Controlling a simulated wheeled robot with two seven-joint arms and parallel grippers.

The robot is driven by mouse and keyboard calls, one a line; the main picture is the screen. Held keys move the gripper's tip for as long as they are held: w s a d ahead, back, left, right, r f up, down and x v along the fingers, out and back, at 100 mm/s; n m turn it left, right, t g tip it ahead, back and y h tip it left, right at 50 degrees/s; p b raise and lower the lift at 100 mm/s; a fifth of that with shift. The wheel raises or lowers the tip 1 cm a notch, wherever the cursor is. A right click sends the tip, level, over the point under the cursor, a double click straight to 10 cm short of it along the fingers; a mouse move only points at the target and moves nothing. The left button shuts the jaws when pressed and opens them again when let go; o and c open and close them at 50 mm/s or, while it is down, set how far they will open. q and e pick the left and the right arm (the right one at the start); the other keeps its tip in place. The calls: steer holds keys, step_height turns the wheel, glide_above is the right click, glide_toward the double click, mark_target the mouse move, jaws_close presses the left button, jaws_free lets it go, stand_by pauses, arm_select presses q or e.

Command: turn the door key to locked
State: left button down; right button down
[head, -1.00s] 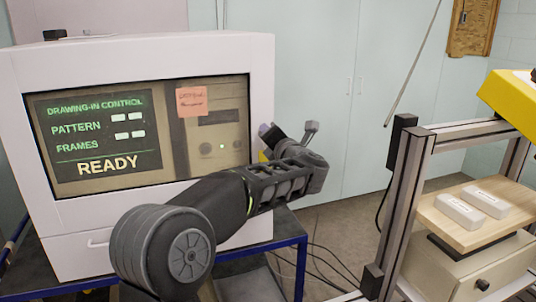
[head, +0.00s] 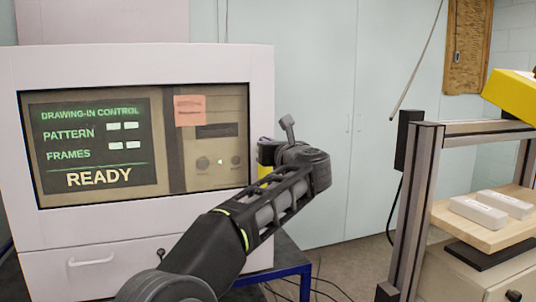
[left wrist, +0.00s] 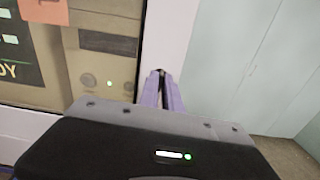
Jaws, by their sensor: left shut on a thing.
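The white control cabinet (head: 262,75) has a lower front panel with a handle (head: 91,262). A small dark piece, possibly a key (head: 161,254), shows on that panel to the right of the handle, just above my arm. My left gripper (left wrist: 161,85) has its purple fingers shut on a small dark thing (left wrist: 160,72) by the cabinet's right edge; I cannot tell what it is. A black and yellow part (head: 265,165) shows between the wrist and the cabinet edge. My right gripper is out of view.
The cabinet's screen (head: 95,150) reads READY, with an orange note (head: 189,110) beside it. Pale tall doors (head: 330,90) stand behind. At right is a metal frame (head: 415,200) with a wooden board (head: 470,232) and white blocks. Cables lie on the floor.

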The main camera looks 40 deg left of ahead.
arm_select(q)
steer(key=shift+n, duration=0.4)
steer(key=c, duration=1.6)
jaws_free()
steer(key=shift+d, duration=0.1)
steer(key=b+v, duration=0.1)
steer(key=v, duration=0.6)
steer(key=shift+s+d+b, duration=0.2)
steer(key=shift+d+b, duration=0.05)
steer(key=shift+b, duration=0.05)
